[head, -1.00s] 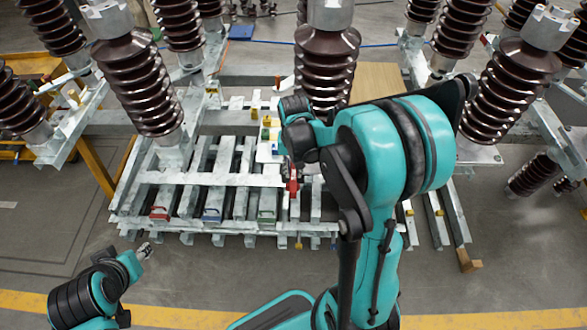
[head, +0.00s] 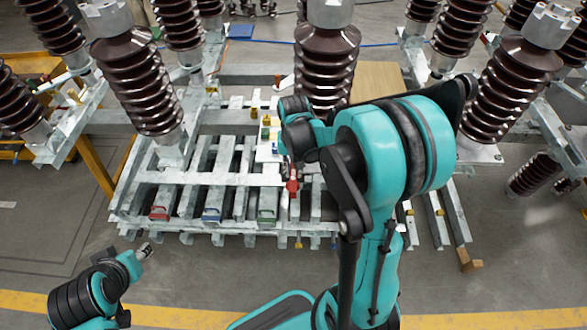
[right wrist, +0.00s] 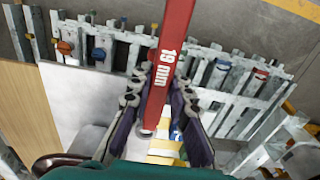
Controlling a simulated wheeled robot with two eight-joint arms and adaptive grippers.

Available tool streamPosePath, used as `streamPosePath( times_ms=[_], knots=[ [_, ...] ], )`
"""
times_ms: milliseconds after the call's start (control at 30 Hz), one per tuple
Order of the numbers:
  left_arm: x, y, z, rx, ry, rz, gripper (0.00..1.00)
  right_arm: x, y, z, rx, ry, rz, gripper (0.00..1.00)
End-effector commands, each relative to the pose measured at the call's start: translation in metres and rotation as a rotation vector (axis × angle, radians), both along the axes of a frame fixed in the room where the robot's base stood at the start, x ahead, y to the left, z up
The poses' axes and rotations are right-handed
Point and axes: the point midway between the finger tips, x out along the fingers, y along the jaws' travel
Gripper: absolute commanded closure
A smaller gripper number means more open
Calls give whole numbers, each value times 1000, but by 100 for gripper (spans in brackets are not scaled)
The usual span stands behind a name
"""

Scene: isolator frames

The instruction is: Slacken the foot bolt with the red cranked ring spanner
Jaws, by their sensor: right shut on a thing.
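The red spanner (right wrist: 167,70), marked "19 mm", runs up the right wrist view and out past its top edge. My right gripper (right wrist: 159,88) is shut on its shank, one finger on each side. In the head view the red spanner (head: 293,187) shows as a short piece below my right gripper (head: 297,165), over the pale steel frame. My arm hides much of that gripper. The spanner's upper end is out of the wrist view, and I cannot make out the foot bolt. My left gripper (head: 145,250) is empty at lower left, over the floor; its opening is too small to judge.
Brown ribbed insulators (head: 140,80) stand on the steel frame (head: 180,178) behind and on both sides. A wooden board (head: 377,82) lies behind my right arm. The floor in front is clear.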

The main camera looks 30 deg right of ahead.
Motion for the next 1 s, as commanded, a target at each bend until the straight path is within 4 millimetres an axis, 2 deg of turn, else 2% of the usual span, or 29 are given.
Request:
streamPosePath(
  times_ms=[600,1000],
  knots=[
    [0,0,-14,0,0,0,60,0,0,-17,0,0,0,100],
    [0,0,-15,0,0,0,60,0,0,-18,0,0,0,100]
  ],
)
